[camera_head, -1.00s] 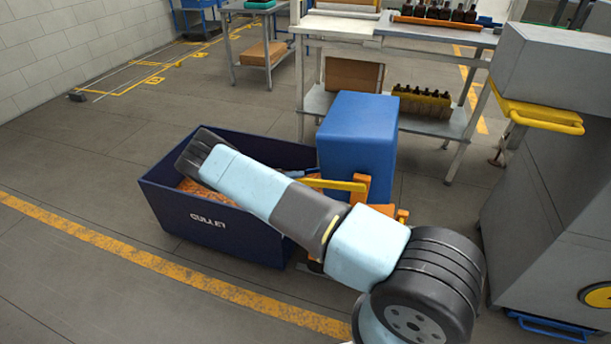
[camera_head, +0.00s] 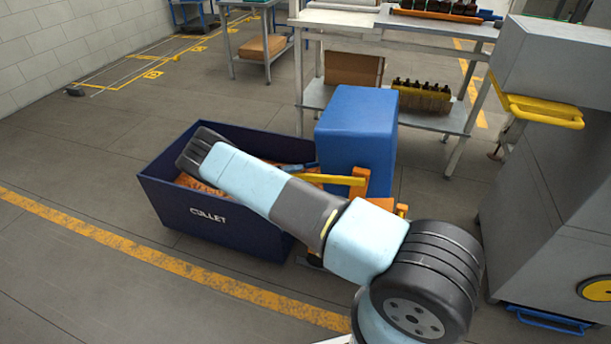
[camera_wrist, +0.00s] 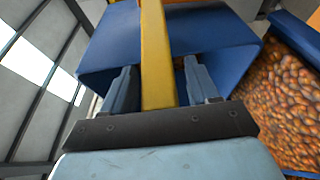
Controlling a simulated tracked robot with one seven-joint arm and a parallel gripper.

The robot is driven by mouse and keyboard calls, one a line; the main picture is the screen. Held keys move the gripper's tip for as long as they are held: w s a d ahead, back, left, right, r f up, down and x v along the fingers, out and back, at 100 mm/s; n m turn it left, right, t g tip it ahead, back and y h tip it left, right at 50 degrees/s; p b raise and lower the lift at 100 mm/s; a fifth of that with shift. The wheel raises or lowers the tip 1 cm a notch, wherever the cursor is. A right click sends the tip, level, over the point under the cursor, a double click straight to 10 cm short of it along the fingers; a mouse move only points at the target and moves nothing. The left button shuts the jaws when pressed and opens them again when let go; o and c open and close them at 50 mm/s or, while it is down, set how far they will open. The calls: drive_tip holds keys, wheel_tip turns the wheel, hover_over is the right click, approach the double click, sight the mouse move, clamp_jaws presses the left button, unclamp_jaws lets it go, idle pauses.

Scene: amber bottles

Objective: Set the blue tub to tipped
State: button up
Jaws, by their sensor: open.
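The blue tub (camera_head: 355,140) looks upright in the head view, at the right end of the dark blue cullet bin. It also shows in the wrist view (camera_wrist: 215,32). A yellow bar (camera_head: 335,179) runs beside it, joined to an orange frame (camera_head: 385,203). In the wrist view my gripper (camera_wrist: 160,78) is open, with one dark finger on each side of the yellow bar (camera_wrist: 157,45). A gap shows between the bar and the fingers. In the head view my arm hides most of the gripper and the lower front of the tub.
The cullet bin (camera_head: 215,215) holds orange-brown pieces (camera_wrist: 285,100). A grey machine (camera_head: 545,160) with a yellow handle stands at right. A metal table (camera_head: 425,30) with bottles on it and a lower shelf stands behind the tub. The floor at front left is clear.

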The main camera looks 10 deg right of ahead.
drive_tip(key=v, duration=1.3)
drive_tip(key=shift+a+f, duration=0.15)
drive_tip(key=shift+a, duration=0.2)
drive_tip(key=shift+w, duration=0.15)
drive_tip(key=d+r+g+y, duration=0.1)
drive_tip(key=d+r+y, duration=0.3)
drive_tip(key=r, duration=0.7)
drive_tip(key=s+d+r+m+y, duration=0.1)
drive_tip(key=d+r+y, duration=0.3)
drive_tip(key=r, duration=0.6)
drive_tip(key=d+r+g+y, duration=0.1)
drive_tip(key=d+r+y, duration=0.3)
drive_tip(key=r, duration=0.7)
drive_tip(key=s+d+r+n+t+y, duration=0.1)
drive_tip(key=s+d+r+t+y, duration=0.25)
drive_tip(key=s+r, duration=0.75)
drive_tip(key=s+d+r+t+y, duration=0.25)
drive_tip(key=s+d+r, duration=0.25)
drive_tip(key=s+r, duration=0.6)
drive_tip(key=s+n+t+y, duration=0.1)
drive_tip(key=s+t, duration=0.3)
drive_tip(key=s, duration=1.4)
drive_tip(key=shift+a+t+y, duration=0.25)
drive_tip(key=shift+t+y, duration=0.05)
